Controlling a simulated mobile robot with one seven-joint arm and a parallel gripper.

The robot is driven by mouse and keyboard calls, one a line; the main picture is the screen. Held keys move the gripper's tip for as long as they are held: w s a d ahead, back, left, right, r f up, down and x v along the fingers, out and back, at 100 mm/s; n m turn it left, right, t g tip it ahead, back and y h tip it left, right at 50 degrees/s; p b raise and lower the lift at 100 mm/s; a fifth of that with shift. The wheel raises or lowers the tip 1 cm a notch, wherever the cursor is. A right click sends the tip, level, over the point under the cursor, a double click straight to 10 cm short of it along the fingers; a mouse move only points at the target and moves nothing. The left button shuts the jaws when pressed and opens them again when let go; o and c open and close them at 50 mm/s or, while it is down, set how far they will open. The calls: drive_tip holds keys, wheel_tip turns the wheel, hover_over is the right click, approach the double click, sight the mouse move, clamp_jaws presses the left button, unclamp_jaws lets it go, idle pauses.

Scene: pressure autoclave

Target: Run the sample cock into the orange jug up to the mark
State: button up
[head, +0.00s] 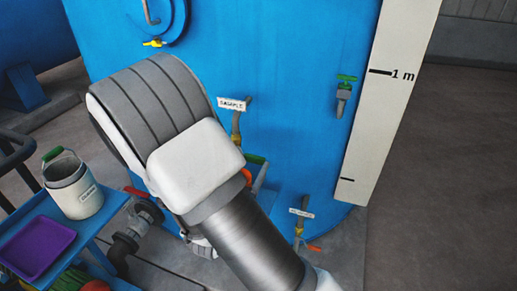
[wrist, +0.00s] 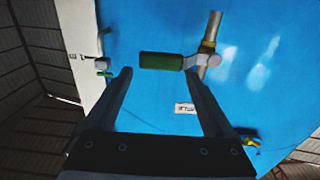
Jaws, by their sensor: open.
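The sample cock shows in the head view as a brass and grey pipe (head: 237,125) under a white SAMPLE label (head: 232,104) on the blue tank. In the wrist view its green lever handle (wrist: 160,61) lies crosswise just ahead of my gripper (wrist: 158,75), joined to a grey valve body (wrist: 203,60) on the right. My gripper is open, its fingertips either side of the lever's line, with no grip on it. In the head view my arm hides the gripper. An orange patch (head: 259,181) shows beside my arm; whether it is the orange jug I cannot tell.
A blue trolley at left carries a white pail (head: 76,185) and a purple tray (head: 38,248). A lower labelled cock (head: 299,230) with an orange lever sticks out at the tank's foot. A green-handled tap (head: 344,92) and a white level scale (head: 385,110) stand right. Floor at right is clear.

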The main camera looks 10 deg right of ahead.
drive_tip(key=x, duration=0.7)
drive_tip(key=shift+w, duration=0.25)
drive_tip(key=shift+d, duration=0.1)
clamp_jaws()
